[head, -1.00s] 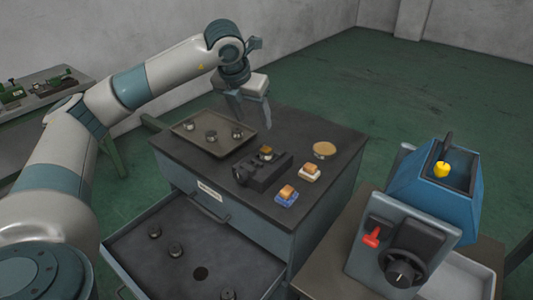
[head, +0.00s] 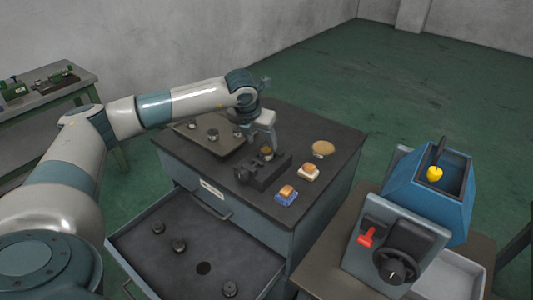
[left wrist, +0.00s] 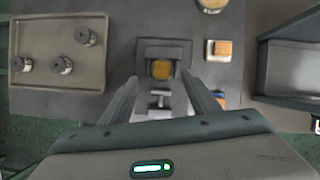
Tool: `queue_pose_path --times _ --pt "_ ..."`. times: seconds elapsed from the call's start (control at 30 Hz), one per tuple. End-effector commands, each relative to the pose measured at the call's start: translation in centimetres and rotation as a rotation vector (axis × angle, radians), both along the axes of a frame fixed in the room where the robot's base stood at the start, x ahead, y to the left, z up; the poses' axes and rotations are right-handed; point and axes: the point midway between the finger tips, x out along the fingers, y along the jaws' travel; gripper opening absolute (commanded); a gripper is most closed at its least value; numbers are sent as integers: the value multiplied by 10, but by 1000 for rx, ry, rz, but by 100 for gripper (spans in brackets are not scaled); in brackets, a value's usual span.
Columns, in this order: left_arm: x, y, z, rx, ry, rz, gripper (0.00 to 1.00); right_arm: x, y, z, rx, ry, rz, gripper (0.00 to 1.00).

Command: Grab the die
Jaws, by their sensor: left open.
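Which piece is the die, I cannot tell for certain. A round brass-coloured piece (head: 267,152) sits in a black vise-like fixture (head: 259,172) on the dark cabinet top. In the left wrist view the brass piece (left wrist: 162,69) lies at the fixture's (left wrist: 165,48) upper part, between the lines of my fingers. My left gripper (head: 269,147) is open above the fixture, its fingers (left wrist: 160,78) apart and pointing down, with nothing visibly held. Its height above the piece is hard to judge. Several dark-topped metal cylinders (head: 213,135) stand on a tray. My right gripper is not in view.
The tray (left wrist: 38,87) lies left of the fixture. Orange-topped blocks on a white base (head: 309,174) and a blue base (head: 287,198) and a tan disc (head: 323,149) lie right. An open drawer (head: 205,248) holds several cylinders. A blue machine (head: 425,195) stands right.

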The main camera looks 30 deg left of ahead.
Motion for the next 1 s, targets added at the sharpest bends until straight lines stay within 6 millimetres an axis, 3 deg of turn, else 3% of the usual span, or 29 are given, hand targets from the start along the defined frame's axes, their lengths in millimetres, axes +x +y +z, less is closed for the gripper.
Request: queue_pose_path --times 0.27,0.6,1.0 --pt "3 -1 -4 0 1 0 56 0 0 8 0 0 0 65" --pt "18 -2 -35 0 3 2 56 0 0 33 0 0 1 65" --pt "22 -1 -47 0 0 1 56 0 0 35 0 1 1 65"
